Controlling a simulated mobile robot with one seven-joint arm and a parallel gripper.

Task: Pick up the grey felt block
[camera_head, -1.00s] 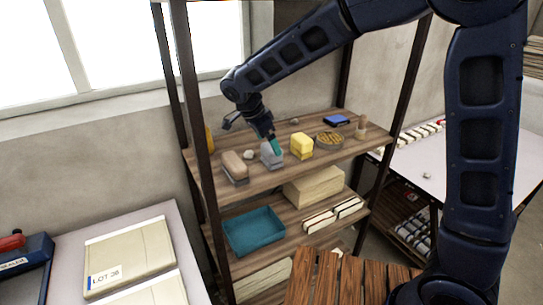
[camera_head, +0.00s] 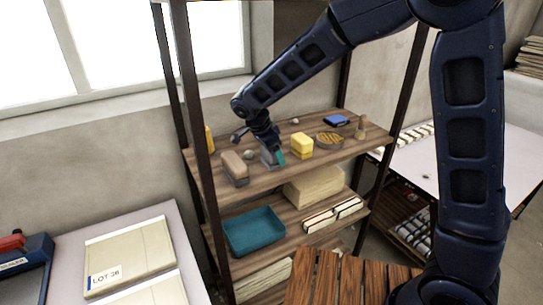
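The grey felt block (camera_head: 266,162) stands on the upper shelf, between a brown-topped brush-like block (camera_head: 235,166) and a yellow block (camera_head: 301,145). My gripper (camera_head: 275,157) points down at the grey block from above and hides much of it. One teal fingertip shows low at the block's right side. The other finger is hidden or too small to make out. I cannot tell whether the fingers touch the block or how far apart they are.
The wooden upper shelf (camera_head: 262,183) also holds a round tin (camera_head: 329,140), a blue item (camera_head: 337,120), a wooden peg (camera_head: 360,127) and a small pale ball (camera_head: 249,155). Dark posts frame the shelf. A teal tray (camera_head: 254,231) sits on the shelf below.

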